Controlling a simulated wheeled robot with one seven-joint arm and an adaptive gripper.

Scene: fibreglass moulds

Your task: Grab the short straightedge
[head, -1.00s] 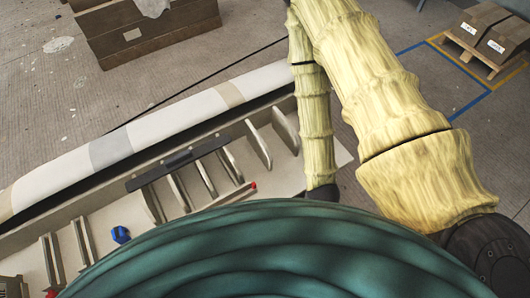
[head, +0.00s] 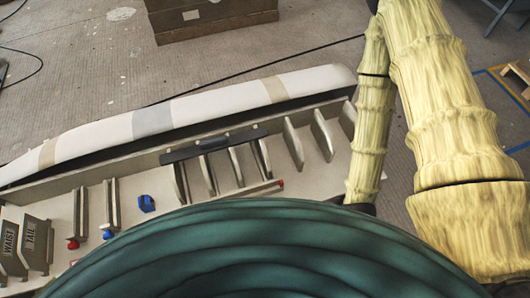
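A dark, flat bar (head: 213,145) lies across the tops of several upright dividers in a long beige rack. A thin, light strip with a red tip (head: 250,190) lies in front of those dividers, partly hidden by my green body. I cannot tell for sure which of these is the short straightedge. My pale yellow arm (head: 372,130) reaches down at the right of the rack. Its dark lower end is partly cut off by my body, and my gripper is hidden.
The beige rack (head: 135,172) also holds a blue piece (head: 147,203), narrow slots with a red end (head: 73,243) and a blue end (head: 108,234), and dark labelled plates (head: 38,240). A long white mould (head: 205,108) lies behind it. A wooden crate (head: 215,20) stands farther back on open floor.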

